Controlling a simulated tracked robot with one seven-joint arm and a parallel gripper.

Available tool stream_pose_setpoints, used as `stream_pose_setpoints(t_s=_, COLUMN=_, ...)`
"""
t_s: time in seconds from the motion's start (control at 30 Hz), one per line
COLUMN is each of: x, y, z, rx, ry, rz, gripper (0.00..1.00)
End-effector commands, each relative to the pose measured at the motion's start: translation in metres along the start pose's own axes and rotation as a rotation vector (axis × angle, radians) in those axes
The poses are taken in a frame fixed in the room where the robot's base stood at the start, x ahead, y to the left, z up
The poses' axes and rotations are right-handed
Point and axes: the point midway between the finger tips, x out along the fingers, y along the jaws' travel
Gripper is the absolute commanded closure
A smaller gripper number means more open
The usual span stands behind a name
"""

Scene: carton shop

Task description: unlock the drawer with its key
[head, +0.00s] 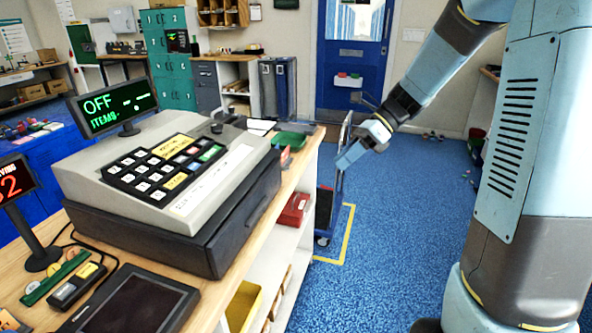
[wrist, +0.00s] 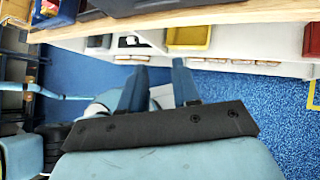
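A grey cash register (head: 165,160) with a keypad stands on the wooden counter, its display reading OFF. A black drawer (head: 185,235) forms its base and looks closed; I cannot make out a keyhole. I cannot identify a key in either view. My gripper (head: 350,158) hangs beyond the counter's right edge, above the blue floor, apart from the register. In the wrist view my gripper (wrist: 158,70) has its two blue fingers spread, with nothing seen held between them.
A green tray (head: 287,140) lies on the counter behind the register. A black tablet-like device (head: 133,303) and a small screen (head: 12,182) are at the front left. Shelves below hold a yellow bin (head: 243,305) and a red box (head: 293,210). A trolley (head: 325,215) stands on open floor.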

Motion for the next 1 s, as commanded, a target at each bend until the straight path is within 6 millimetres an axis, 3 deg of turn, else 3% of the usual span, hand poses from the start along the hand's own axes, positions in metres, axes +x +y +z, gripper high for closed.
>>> stream_pose_setpoints(t_s=0.33, x=0.016, y=-0.085, z=-0.011, rx=0.542, ry=-0.286, rz=0.185, gripper=0.69)
stream_pose_setpoints(t_s=0.6, x=0.025, y=-0.150, z=-0.033, rx=0.919, ry=-0.477, rz=0.369, gripper=0.69)
stream_pose_setpoints(t_s=0.8, x=0.029, y=-0.180, z=-0.049, rx=1.087, ry=-0.565, rz=0.472, gripper=0.69)
stream_pose_setpoints(t_s=1.0, x=0.033, y=-0.189, z=-0.052, rx=1.142, ry=-0.592, rz=0.509, gripper=0.69)
